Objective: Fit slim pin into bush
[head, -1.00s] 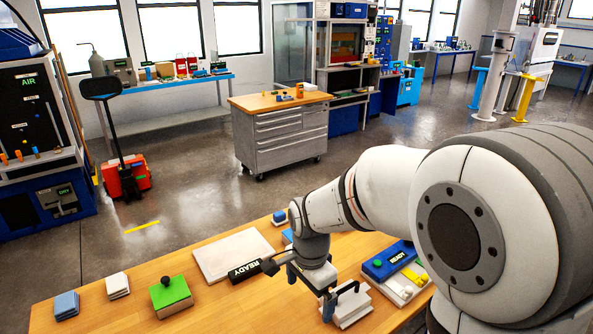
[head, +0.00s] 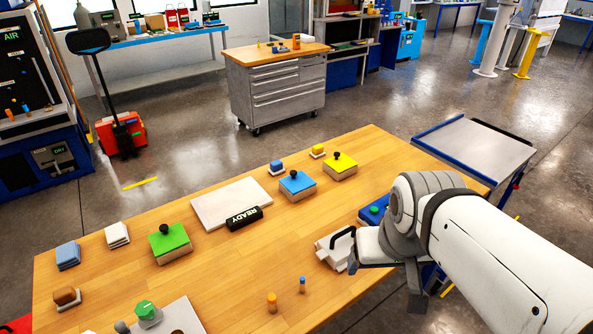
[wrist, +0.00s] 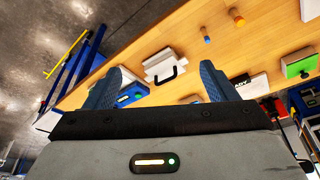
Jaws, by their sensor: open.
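Two small upright pegs stand on the wooden bench near its front edge. The thinner one has a blue upper part (head: 302,284) and shows in the wrist view (wrist: 206,35). The thicker one is orange-topped (head: 272,302) and also shows in the wrist view (wrist: 237,17). I cannot make out a bush for certain. My gripper (head: 384,277) is open and empty, over the right part of the bench, to the right of the pegs. In the wrist view its two blue fingers stand wide apart (wrist: 160,84).
A white block with a black handle (head: 332,253) and a blue button box (head: 373,211) are close to my gripper.

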